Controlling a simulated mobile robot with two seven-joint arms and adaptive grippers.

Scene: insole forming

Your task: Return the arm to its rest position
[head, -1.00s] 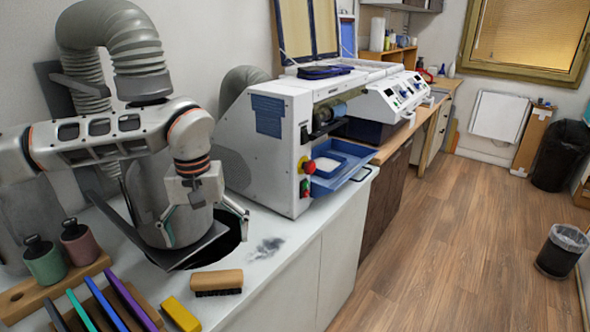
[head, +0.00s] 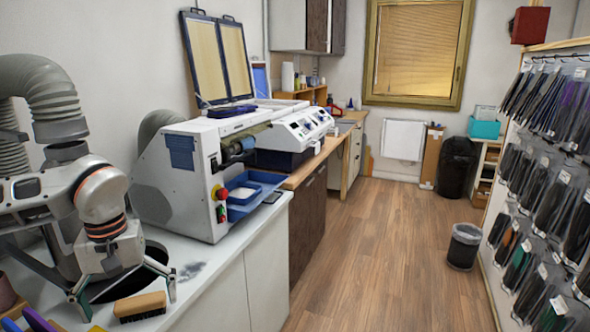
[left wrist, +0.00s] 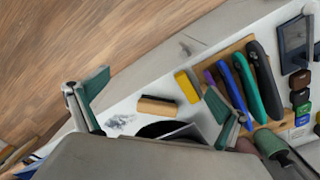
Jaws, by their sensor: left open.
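My left arm comes in from the left in the head view. Its gripper (head: 124,286) is open and empty, with its fingers spread above the white counter (head: 206,290). The fingers also show wide apart in the left wrist view (left wrist: 155,112). A wooden-backed brush (head: 140,305) lies on the counter just below and beside the fingers; it also shows between them in the left wrist view (left wrist: 157,106). A dark round opening (head: 112,290) in the counter is partly hidden behind the gripper. My right gripper is not in view.
A white machine (head: 185,195) with a blue tray (head: 250,190) stands further along the counter. A dark smudge (head: 191,270) marks the counter top. A yellow block (left wrist: 188,86) and several coloured-handled tools (left wrist: 243,86) lie near the brush. A bin (head: 463,247) stands on open wooden floor.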

